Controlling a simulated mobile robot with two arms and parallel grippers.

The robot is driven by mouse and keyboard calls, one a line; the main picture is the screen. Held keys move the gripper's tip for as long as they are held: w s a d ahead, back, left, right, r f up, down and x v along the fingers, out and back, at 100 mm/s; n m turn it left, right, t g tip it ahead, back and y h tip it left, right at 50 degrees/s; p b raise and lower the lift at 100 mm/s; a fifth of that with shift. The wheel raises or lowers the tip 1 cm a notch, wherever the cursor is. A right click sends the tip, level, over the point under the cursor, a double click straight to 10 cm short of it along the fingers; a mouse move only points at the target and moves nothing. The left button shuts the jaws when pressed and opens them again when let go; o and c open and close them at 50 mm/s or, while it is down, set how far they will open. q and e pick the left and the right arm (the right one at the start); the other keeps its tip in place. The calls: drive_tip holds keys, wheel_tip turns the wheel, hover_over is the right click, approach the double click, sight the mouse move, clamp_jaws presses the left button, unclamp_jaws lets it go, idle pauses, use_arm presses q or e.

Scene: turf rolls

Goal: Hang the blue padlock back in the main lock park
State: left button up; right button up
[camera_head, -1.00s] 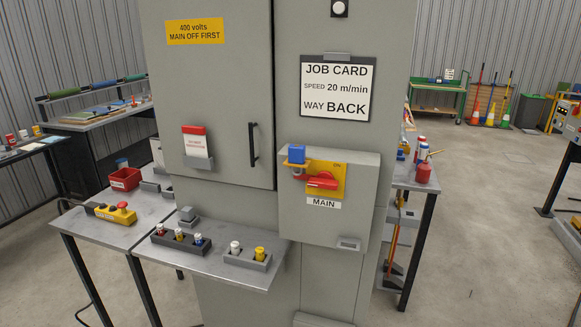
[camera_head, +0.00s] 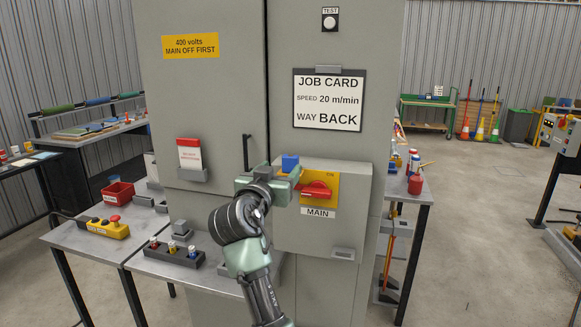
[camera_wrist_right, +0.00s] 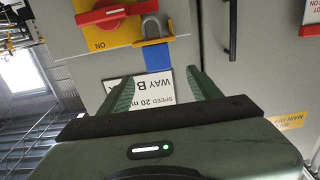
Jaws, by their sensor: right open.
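The blue padlock (camera_head: 290,163) is at the upper left of the yellow plate (camera_head: 330,182) on the main switch box. In the right wrist view, which is turned over, its blue body (camera_wrist_right: 157,55) shows beside a grey rounded part (camera_wrist_right: 152,27); I cannot tell whether that is its shackle or a holder. The red main handle (camera_head: 316,190) lies about level, above the MAIN label. My right gripper (camera_wrist_right: 162,73) is open and empty, with the blue body just beyond and between its fingertips. In the head view the right gripper (camera_head: 294,175) partly covers the padlock's lower part. My left gripper is not in view.
The switch box (camera_head: 345,225) juts from the grey cabinet (camera_head: 205,90). A job card (camera_head: 328,100) hangs above. A shelf below holds a dark tray of small padlocks (camera_head: 173,255), partly near my arm. A yellow control box (camera_head: 108,228) and red bin (camera_head: 118,192) stand left.

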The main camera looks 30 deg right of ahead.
sight(289, 162)
drive_tip(key=p+x, duration=0.1)
drive_tip(key=x, duration=0.1)
drive_tip(key=p+x, duration=0.1)
drive_tip(key=x, duration=0.1)
drive_tip(key=p+x, duration=0.1)
drive_tip(key=x, duration=0.1)
drive_tip(key=shift+w+d+f, duration=0.1)
drive_tip(key=shift+d+f, duration=0.15)
drive_tip(key=shift+d, duration=0.15)
drive_tip(key=shift+w+d+f, duration=0.15)
drive_tip(key=shift+w+f, duration=0.05)
drive_tip(key=shift+c, duration=1.2)
clamp_jaws()
drive_tip(key=shift+r, duration=0.15)
